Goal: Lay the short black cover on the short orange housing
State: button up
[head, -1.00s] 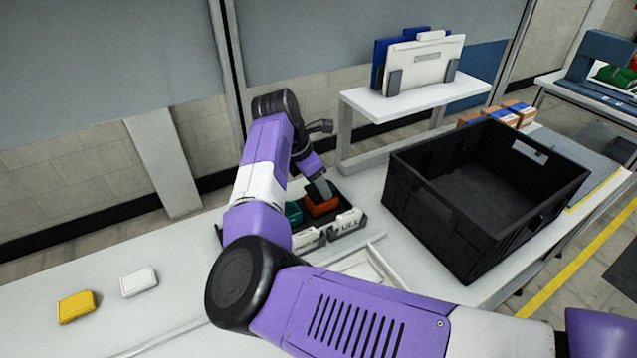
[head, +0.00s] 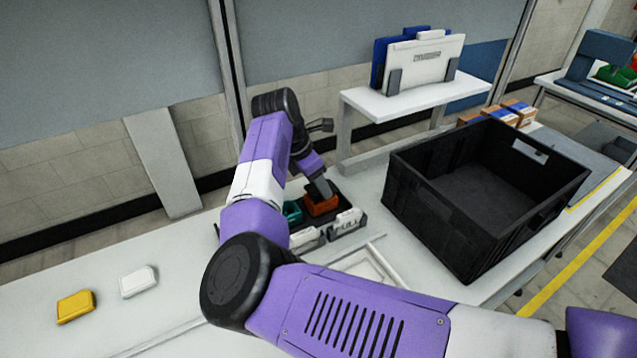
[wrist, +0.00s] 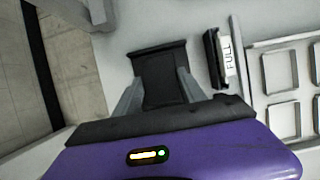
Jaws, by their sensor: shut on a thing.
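My gripper (wrist: 158,92) is shut on a black piece (wrist: 160,75), which shows between its two grey fingers in the wrist view and looks like the short black cover. In the head view, my gripper (head: 322,188) is down at the short orange housing (head: 321,206), which sits in a dark tray (head: 350,194). The gripper hides part of the housing. I cannot tell whether the cover touches it. The housing is not visible in the wrist view.
A teal housing (head: 292,211) sits left of the orange one. A bin labelled FULL (head: 347,222) stands in front. A large black crate (head: 430,205) is at right, a white shelf (head: 410,97) behind. Yellow (head: 76,306) and white (head: 139,281) pieces lie at left.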

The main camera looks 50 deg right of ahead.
jog(key=shift+f+b, duration=0.65)
jog(key=shift+f, duration=0.1)
dwell(0.9)
jog(key=o, duration=1.4)
jog(key=b+v, duration=0.1)
jog(key=v, duration=0.6)
jog(key=shift+a+r, duration=0.2)
jog(key=shift+r, duration=0.15)
